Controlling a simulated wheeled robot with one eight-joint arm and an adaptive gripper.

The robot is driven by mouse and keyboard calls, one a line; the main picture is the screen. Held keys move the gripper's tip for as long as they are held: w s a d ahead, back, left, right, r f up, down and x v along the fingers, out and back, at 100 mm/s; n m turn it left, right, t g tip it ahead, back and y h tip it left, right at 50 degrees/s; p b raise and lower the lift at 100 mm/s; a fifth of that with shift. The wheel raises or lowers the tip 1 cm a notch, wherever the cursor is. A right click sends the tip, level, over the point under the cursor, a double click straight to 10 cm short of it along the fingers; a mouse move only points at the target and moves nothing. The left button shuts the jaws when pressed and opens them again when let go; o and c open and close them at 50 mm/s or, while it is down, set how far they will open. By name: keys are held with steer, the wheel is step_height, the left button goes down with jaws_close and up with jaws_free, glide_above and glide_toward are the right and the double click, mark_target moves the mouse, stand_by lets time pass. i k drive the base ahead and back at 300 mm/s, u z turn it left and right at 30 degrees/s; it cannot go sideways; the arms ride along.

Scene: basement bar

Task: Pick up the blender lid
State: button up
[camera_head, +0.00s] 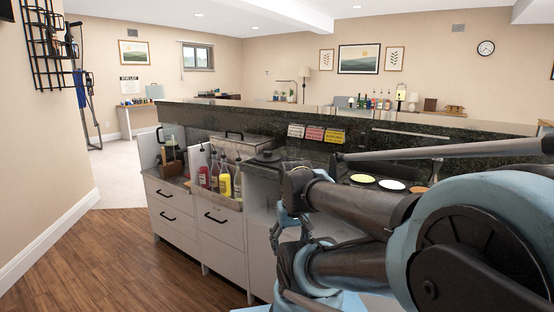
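A dark, round, low piece with a raised middle, which looks like the blender lid (268,157), lies on the counter beside the steel box. It is small in the view, so I cannot be sure what it is. My gripper (278,236) hangs below my arm, in front of the cabinet and lower than the dark piece, to its right in the picture. It is apart from that piece. My arm hides part of the gripper, and its fingers are too small to show whether they are open or shut.
Several bottles, one yellow (225,184), stand in a wooden holder (228,203) left of the dark piece. A steel box (240,148) stands behind them. A raised dark stone ledge (240,112) runs behind the counter. Wooden floor (120,262) is clear at the left.

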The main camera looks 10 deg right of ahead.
mark_target(268, 157)
steer(key=u, duration=1.6)
steer(key=i, duration=0.6)
steer(key=z, duration=0.9)
